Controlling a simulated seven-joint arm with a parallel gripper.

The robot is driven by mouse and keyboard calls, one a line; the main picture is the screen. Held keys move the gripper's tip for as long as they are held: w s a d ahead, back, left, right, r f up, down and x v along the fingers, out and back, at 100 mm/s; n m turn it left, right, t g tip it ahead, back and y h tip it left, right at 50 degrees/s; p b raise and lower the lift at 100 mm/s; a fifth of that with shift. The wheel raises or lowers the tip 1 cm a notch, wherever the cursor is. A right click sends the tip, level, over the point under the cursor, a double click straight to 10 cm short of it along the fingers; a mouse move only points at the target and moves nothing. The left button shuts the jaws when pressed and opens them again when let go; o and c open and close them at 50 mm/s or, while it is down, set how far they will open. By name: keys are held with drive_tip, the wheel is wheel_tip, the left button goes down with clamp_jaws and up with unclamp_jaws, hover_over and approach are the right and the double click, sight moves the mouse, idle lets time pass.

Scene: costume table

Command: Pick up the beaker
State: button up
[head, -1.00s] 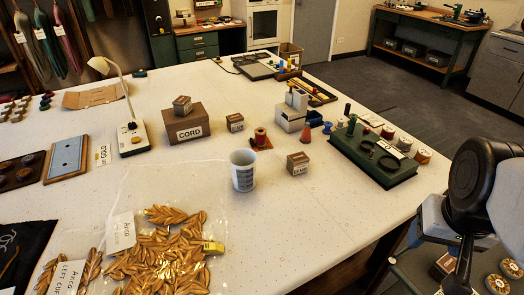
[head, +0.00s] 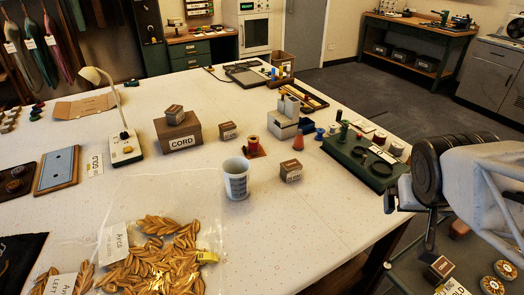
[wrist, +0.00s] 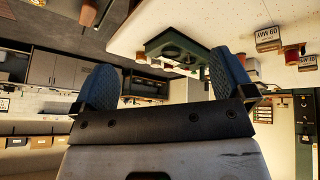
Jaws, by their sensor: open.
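The beaker (head: 236,181) is a pale, open-topped cup with grey markings on its side. It stands upright near the middle of the white table (head: 300,225) in the head view. My gripper shows in the wrist view (wrist: 165,82) with its two blue pads wide apart and nothing between them. In the head view my arm is at the right, beyond the table's right edge and well away from the beaker. The beaker does not show in the wrist view.
A small box (head: 291,171) and a red spool (head: 253,145) stand close to the beaker. A bag of gold leaves (head: 155,255) lies in front of it. A green tray (head: 365,158) sits between my arm and the beaker's side of the table. Bare tabletop lies right of the bag.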

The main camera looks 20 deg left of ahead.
sight(237, 179)
drive_tip(key=w+a+f+n+t+y, duration=0.1)
drive_tip(key=w+a+n+t+y, duration=0.45)
drive_tip(key=w+a, duration=0.9)
drive_tip(key=s+a+f+n+g+y, duration=0.1)
drive_tip(key=a+f+n+g+y, duration=0.2)
drive_tip(key=a, duration=0.7)
drive_tip(key=s+a+f+n+g+y, duration=0.2)
drive_tip(key=a+f+n+g+y, duration=0.1)
drive_tip(key=a, duration=0.7)
drive_tip(key=n+g+y, duration=0.1)
drive_tip(key=n+y, duration=0.1)
drive_tip(key=shift+a+f+y, duration=0.3)
drive_tip(key=shift+a+y, duration=0.05)
drive_tip(key=shift+w, duration=0.1)
drive_tip(key=shift+x, duration=1.25)
drive_tip(key=shift+a+f, duration=0.1)
